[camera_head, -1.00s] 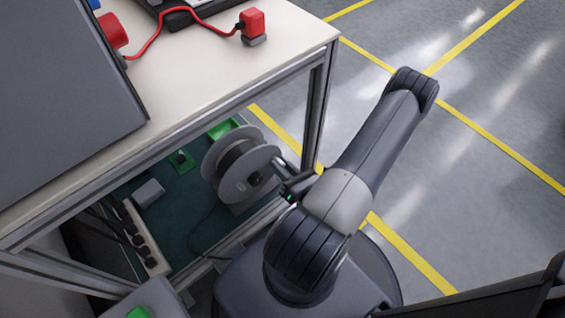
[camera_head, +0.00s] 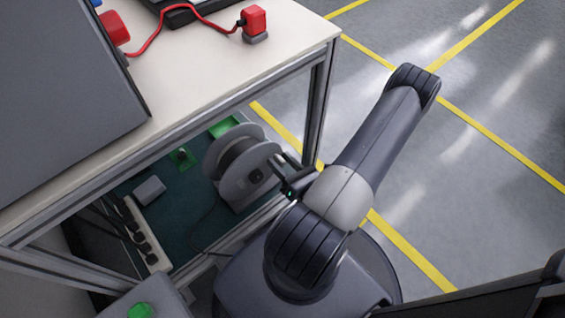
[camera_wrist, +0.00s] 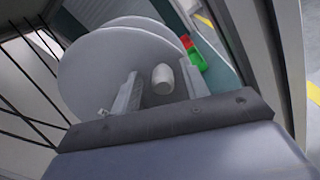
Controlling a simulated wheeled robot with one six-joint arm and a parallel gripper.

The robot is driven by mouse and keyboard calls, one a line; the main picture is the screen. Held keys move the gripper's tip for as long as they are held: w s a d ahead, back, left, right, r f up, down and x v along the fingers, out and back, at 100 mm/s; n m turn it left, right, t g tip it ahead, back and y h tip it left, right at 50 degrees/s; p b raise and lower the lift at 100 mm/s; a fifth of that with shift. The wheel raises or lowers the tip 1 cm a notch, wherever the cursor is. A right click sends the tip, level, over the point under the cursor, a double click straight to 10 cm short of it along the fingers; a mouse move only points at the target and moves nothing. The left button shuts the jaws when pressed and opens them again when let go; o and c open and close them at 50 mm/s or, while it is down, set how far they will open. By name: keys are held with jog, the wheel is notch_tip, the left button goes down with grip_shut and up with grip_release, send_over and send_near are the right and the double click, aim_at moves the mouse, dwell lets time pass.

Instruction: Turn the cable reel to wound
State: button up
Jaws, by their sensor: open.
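The cable reel (camera_head: 232,183) is a pale grey spool with two round flanges and dark cable wound between them. It stands upright on the lower shelf, under the table top. In the wrist view the reel's flange (camera_wrist: 92,75) faces me, with a short whitish knob (camera_wrist: 163,78) on it. My gripper (camera_wrist: 160,85) is open, its fingers on either side of the knob. I cannot tell whether they touch it. In the head view my gripper (camera_head: 281,172) is at the reel's right side, partly hidden by my arm.
The table's metal leg (camera_head: 318,105) stands close behind my gripper. The lower shelf (camera_head: 185,212) also holds a socket strip (camera_head: 147,235), a grey box (camera_head: 149,190) and green items. A red plug (camera_head: 255,20) is on the table top (camera_head: 210,75). The floor to the right is clear.

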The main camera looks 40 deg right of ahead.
notch_tip(320, 180, up, 8)
jog(key=p, duration=0.3)
jog(key=shift+f, duration=0.2)
jog(key=shift+r+p, duration=1)
jog(key=shift+p, duration=0.2)
